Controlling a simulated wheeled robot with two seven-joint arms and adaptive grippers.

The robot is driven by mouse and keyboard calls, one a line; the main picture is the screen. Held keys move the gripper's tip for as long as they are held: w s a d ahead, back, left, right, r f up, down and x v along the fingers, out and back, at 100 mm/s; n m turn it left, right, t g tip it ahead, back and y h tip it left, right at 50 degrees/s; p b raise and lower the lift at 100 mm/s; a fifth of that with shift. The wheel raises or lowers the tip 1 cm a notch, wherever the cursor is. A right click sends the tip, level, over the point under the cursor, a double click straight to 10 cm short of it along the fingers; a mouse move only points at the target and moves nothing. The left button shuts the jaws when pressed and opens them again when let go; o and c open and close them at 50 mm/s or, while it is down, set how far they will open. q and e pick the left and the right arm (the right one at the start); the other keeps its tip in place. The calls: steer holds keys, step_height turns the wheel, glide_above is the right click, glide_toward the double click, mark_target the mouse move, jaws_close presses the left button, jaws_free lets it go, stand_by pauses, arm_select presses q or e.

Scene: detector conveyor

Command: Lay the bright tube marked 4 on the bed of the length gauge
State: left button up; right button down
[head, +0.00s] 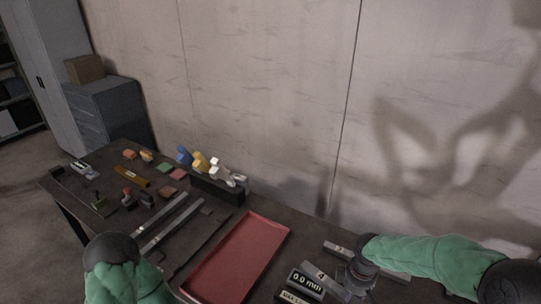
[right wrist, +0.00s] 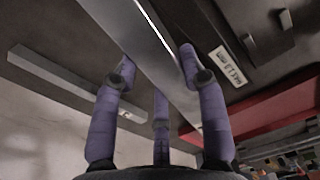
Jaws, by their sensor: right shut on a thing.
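The bright tube (head: 321,278) shows a small mark that looks like a 4, at the lower right of the head view. My right gripper (head: 352,282) is shut on it; in the right wrist view the long shiny tube (right wrist: 146,45) runs between the purple fingers (right wrist: 158,98). The length gauge's display (head: 306,283) reads 0.0 mm, just left of the tube. The gauge's bed is not clearly visible, and I cannot tell whether the tube touches anything below. My left arm shows at the lower left, but its gripper is not visible.
A grey bar (head: 338,249) lies behind my right gripper, also in the wrist view (right wrist: 62,84). A red tray (head: 238,258) lies left of the display. Two long bright bars (head: 172,220) lie farther left, with several small coloured blocks beyond them.

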steer(key=w+a+f+m, duration=0.1)
steer(key=m, duration=0.1)
steer(key=a+f+m+b, duration=0.1)
steer(key=a+m, duration=0.1)
steer(key=w+a+f+m, duration=0.1)
steer(key=a+m, duration=0.1)
steer(key=shift+w+a+f+m+b, duration=0.15)
steer(key=shift+w+f+m+b, duration=0.2)
steer(key=shift+f+m+b, duration=0.05)
steer(key=shift+w+a+f+m, duration=0.15)
steer(key=shift+a+f+m, duration=0.1)
steer(key=shift+a+m, duration=0.25)
steer(key=shift+w+a+f+m, duration=0.15)
steer(key=shift+a+f+m, duration=0.15)
steer(key=shift+m, duration=0.3)
steer(key=shift+r, duration=0.1)
